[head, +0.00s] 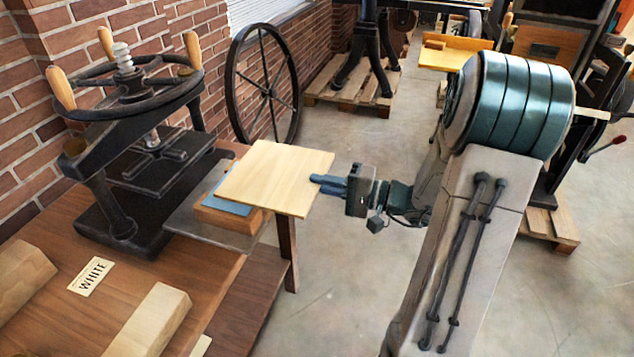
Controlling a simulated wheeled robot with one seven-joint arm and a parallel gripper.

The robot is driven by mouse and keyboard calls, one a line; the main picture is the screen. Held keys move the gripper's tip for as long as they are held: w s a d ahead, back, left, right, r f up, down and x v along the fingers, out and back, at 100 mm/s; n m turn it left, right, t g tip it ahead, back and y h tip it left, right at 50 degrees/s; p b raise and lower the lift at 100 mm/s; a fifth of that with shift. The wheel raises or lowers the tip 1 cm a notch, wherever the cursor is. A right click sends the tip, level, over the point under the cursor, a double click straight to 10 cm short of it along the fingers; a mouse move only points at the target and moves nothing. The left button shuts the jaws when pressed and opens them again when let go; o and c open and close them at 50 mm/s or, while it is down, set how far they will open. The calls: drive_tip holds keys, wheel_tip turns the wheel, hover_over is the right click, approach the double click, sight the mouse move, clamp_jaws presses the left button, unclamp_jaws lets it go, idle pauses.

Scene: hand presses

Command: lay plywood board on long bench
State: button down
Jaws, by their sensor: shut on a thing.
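The plywood board (277,178) is a pale, flat, square sheet, held roughly level. My gripper (330,183) is shut on its right edge, with the arm reaching in from the right. The board appears above a wooden block with a blue top (232,208) at the bench's far right corner and hides part of it. I cannot tell whether the board touches that block. The long bench (225,268) is a brown wooden table along the brick wall, filling the lower left.
A black hand press (125,215) stands on the bench, with a grey metal plate (215,232) beside it. Pale wooden blocks (150,322) and a card reading WHITE (91,276) lie nearer. A large spoked wheel (262,90) stands behind.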

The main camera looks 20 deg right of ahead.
drive_tip(key=b+v, duration=0.1)
drive_tip(key=v, duration=1.3)
drive_tip(key=shift+b, duration=0.4)
drive_tip(key=shift+s+d, duration=0.1)
